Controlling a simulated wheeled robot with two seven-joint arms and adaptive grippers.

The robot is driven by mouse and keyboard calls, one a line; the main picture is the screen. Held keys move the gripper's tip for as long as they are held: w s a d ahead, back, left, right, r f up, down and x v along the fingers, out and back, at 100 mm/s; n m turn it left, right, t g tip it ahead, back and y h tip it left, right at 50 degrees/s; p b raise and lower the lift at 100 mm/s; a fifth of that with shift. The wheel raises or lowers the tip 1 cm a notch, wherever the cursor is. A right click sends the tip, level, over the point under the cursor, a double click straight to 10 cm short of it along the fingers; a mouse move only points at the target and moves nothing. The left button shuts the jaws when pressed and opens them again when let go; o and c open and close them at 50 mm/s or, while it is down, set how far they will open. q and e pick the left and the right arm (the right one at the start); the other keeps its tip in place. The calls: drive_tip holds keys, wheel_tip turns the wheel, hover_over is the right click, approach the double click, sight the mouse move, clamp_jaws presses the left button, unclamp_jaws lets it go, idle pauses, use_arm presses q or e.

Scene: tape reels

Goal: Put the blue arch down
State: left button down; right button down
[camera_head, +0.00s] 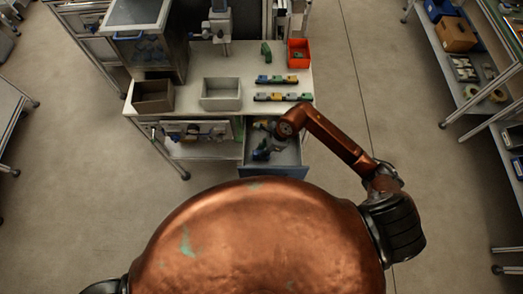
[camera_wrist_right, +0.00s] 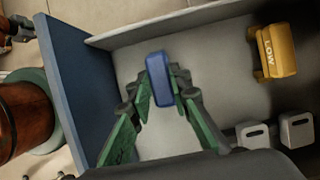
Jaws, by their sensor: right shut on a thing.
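The blue arch (camera_wrist_right: 159,78) is between the green fingertips of my right gripper (camera_wrist_right: 162,84) in the right wrist view. The gripper is shut on it. From above, the arch looks like a plain rounded block, so its opening is hidden. The arch is over the light grey floor of an open drawer (camera_wrist_right: 222,72); I cannot tell whether it touches the floor. In the head view my right gripper (camera_head: 262,150) is small and dark inside the open drawer (camera_head: 291,154). My left gripper is not in view.
A yellow piece marked LOW (camera_wrist_right: 278,51) and two pale slotted blocks (camera_wrist_right: 253,136) (camera_wrist_right: 298,130) lie in the drawer. The drawer's blue front panel (camera_wrist_right: 78,80) stands left of the gripper. Grey bin (camera_head: 221,104), brown bin (camera_head: 153,108) and red bin (camera_head: 298,64) are on the table.

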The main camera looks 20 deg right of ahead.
drive_tip(key=c, duration=2.2)
unclamp_jaws()
drive_tip(key=shift+f, duration=0.15)
drive_tip(key=shift+c, duration=0.2)
drive_tip(key=o, duration=0.4)
drive_tip(key=shift+o, duration=0.2)
drive_tip(key=v, duration=1.2)
drive_tip(key=shift+r, duration=0.2)
